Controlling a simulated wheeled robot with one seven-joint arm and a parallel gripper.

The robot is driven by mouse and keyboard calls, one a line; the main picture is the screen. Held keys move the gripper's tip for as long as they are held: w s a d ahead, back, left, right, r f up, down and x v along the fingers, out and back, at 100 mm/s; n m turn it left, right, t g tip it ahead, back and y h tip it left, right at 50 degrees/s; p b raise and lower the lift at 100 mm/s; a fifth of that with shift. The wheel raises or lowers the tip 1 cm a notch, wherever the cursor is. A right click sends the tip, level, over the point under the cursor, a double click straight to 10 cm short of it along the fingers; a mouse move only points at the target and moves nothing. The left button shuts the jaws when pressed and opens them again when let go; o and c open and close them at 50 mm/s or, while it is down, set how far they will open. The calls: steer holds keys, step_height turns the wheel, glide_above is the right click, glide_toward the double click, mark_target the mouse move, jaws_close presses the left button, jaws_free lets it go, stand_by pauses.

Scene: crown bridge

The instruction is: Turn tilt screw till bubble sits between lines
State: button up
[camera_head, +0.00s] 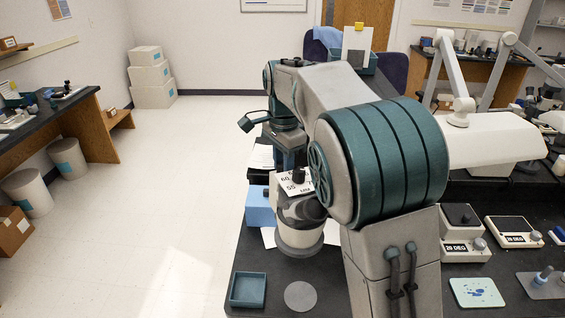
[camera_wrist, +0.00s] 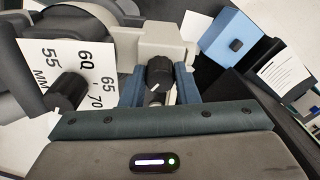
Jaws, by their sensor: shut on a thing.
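In the wrist view my gripper (camera_wrist: 159,82) has its two blue fingers on either side of a small black knob with a white mark (camera_wrist: 160,70), which I take to be the tilt screw, and is shut on it. The knob stands against a pale grey block (camera_wrist: 165,38) of the device. In the head view my gripper (camera_head: 289,152) is low over the device (camera_head: 300,235), partly hidden by my arm. A white scale card (camera_head: 296,187) marked in MM is on the device; it also shows in the wrist view (camera_wrist: 88,58). I cannot make out a bubble or its lines.
A second dark knob (camera_wrist: 68,91) sits beside the gripper on the scale card. A blue box (camera_wrist: 238,43) stands to the right. On the dark bench are a teal tray (camera_head: 234,290), a grey disc (camera_head: 300,296) and boxes reading 29 DEG (camera_head: 463,246).

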steer(key=n, duration=0.3)
steer(key=shift+n, duration=0.3)
steer(key=n, duration=0.4)
steer(key=shift+n+p, duration=0.3)
steer(key=shift+p, duration=0.05)
steer(key=n, duration=0.4)
steer(key=shift+y, duration=0.3)
steer(key=shift+d+n, duration=0.1)
steer(key=shift+n, duration=1.4)
steer(key=o, duration=0.7)
steer(key=shift+w+d, duration=0.1)
steer(key=shift+d, duration=0.05)
